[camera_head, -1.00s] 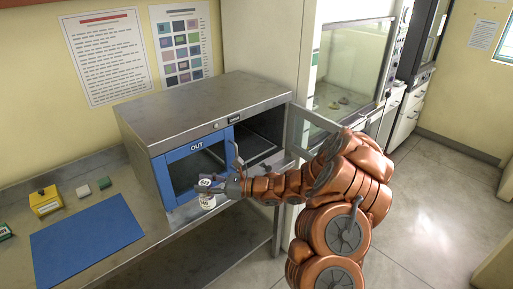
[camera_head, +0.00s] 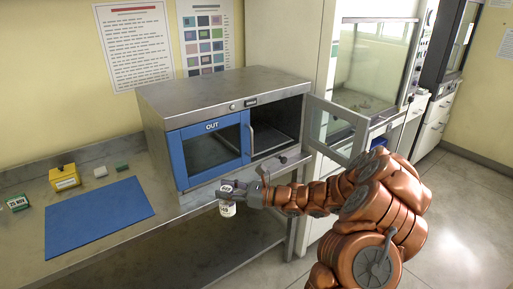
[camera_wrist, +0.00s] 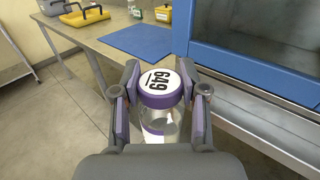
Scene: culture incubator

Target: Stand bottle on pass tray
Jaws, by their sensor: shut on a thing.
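A small clear bottle with a purple-rimmed white cap reading "649" is upright between my fingers in the wrist view (camera_wrist: 160,120). In the head view the bottle (camera_head: 227,207) is held just in front of the bench edge, near the cabinet's front. My gripper (camera_head: 240,190) is shut on it; the two purple-padded fingers (camera_wrist: 160,75) are at its sides. The metal cabinet (camera_head: 225,90) has a shut blue door marked OUT (camera_head: 212,150) and an open right compartment (camera_head: 277,130) with a dark floor. I cannot tell which surface is the pass tray.
A flat blue mat (camera_head: 98,217) lies on the steel bench (camera_head: 165,215). A yellow box (camera_head: 64,177) and small green and white blocks stand behind it. The open cabinet door (camera_head: 335,127) juts out above my arm. A lower shelf lies under the bench.

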